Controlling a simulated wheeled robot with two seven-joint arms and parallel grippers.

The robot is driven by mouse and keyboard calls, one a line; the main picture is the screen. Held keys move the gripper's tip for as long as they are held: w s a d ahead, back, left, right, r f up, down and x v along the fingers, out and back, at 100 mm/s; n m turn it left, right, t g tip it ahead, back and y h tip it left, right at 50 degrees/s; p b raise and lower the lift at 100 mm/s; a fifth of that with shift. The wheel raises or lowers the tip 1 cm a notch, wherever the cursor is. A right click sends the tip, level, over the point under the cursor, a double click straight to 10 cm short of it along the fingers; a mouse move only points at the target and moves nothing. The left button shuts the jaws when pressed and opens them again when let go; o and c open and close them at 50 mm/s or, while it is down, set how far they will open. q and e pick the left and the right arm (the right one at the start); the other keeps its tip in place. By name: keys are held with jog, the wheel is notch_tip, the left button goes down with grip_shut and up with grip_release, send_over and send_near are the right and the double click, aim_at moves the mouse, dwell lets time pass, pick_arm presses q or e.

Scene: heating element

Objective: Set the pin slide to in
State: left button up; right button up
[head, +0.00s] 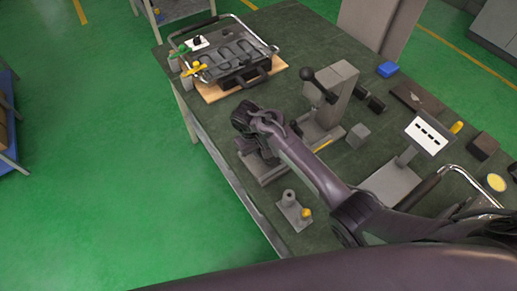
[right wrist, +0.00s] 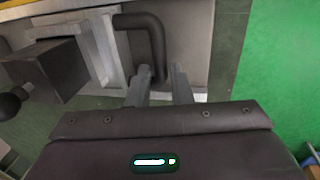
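The slide fixture (head: 266,171) is a grey metal block on the near edge of the dark green table, partly hidden by my right arm in the head view. In the right wrist view it shows grey rails (right wrist: 100,45) and a dark bent handle (right wrist: 150,35). My right gripper (head: 252,122) is over this fixture. In the wrist view its two fingers (right wrist: 159,75) are apart, one on each side of the handle's lower leg, with a small gap seeming to show. Whether a finger touches it is unclear. My left gripper is out of view.
A grey post with a black-knobbed lever (head: 322,85) stands just behind the fixture. A small plate with pegs (head: 292,210) lies nearer. A black-panelled device (head: 235,60) sits on a wooden board at the far left. A white label stand (head: 427,136) is at right.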

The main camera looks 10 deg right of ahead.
grip_shut()
jog(key=w+d, duration=0.1)
jog(key=d, duration=0.1)
jog(key=w+d+p, duration=0.1)
jog(key=d, duration=0.2)
jog(key=w+d, duration=0.1)
jog(key=d, duration=0.1)
jog(key=shift+w+d+r, duration=0.1)
jog(key=shift+d, duration=0.25)
jog(key=shift+o, duration=2.2)
grip_release()
jog(key=shift+d, duration=0.2)
jog(key=shift+a, duration=0.1)
